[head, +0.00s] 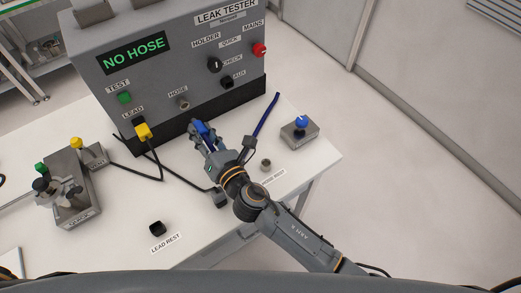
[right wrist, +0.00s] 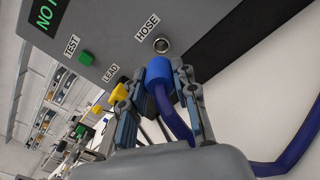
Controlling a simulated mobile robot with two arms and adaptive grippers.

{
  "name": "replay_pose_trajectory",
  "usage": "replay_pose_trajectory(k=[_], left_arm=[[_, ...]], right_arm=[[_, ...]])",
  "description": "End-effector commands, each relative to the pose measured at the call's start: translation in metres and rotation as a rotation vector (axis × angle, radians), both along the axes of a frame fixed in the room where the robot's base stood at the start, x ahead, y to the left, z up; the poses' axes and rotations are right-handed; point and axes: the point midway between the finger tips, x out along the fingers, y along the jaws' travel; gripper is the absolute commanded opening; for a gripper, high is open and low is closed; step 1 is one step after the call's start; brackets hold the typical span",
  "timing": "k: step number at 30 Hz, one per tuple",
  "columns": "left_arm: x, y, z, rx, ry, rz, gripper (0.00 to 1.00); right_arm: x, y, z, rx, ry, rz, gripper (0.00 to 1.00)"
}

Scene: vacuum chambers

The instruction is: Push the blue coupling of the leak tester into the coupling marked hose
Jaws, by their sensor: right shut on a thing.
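The grey leak tester (head: 150,85) stands at the back of the table, and its display (head: 134,53) reads NO HOSE. The coupling marked HOSE (head: 183,103) is a round metal port low on its front; it also shows, empty, in the right wrist view (right wrist: 161,45). My right gripper (head: 203,137) is shut on the blue coupling (right wrist: 158,70), whose dark blue hose (right wrist: 176,118) trails between the fingers. The blue coupling is just below the port in the right wrist view, apart from it. My left gripper is not in view.
A yellow plug (head: 143,131) sits at the LEAD socket, with a black cable crossing the table. A metal block with a blue knob (head: 301,122) stands right, a valve assembly (head: 72,195) left. The hose rest (head: 266,164) and black lead rest (head: 157,229) stand nearer the front.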

Motion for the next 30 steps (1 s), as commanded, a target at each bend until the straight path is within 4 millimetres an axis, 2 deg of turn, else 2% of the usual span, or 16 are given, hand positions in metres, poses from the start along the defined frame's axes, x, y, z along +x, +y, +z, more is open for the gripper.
replay_pose_trajectory(k=[5,18,30], left_arm=[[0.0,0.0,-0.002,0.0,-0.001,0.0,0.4],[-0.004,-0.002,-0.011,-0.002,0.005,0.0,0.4],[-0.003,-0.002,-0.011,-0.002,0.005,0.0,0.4]], right_arm=[[0.006,0.002,-0.003,0.001,-0.003,-0.015,0.0],[0.037,0.025,-0.002,0.001,-0.004,-0.011,0.0],[0.039,0.027,-0.002,0.002,-0.003,-0.012,0.0]])
